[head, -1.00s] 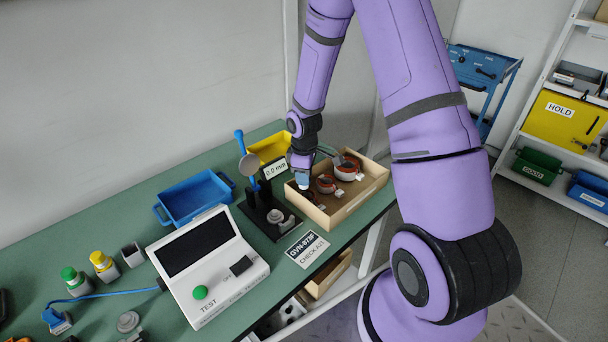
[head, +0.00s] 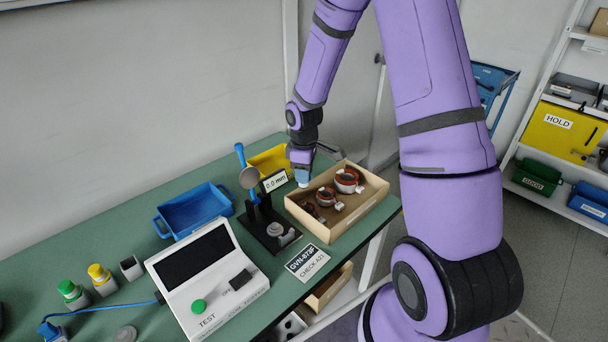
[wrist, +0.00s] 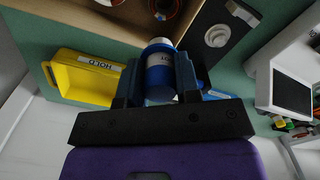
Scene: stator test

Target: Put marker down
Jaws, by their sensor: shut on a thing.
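My gripper (head: 302,165) is above the back-left corner of the wooden box in the head view. In the wrist view its two dark fingers (wrist: 160,80) are shut on the marker (wrist: 160,72), a short blue cylinder with a white upper end. A small part of the marker (head: 302,181) shows below the fingers in the head view. It appears held above the bench; the exact gap is unclear.
The wooden box (head: 345,220) holds several copper-wound stators. Bare bench (head: 90,240) lies at left.

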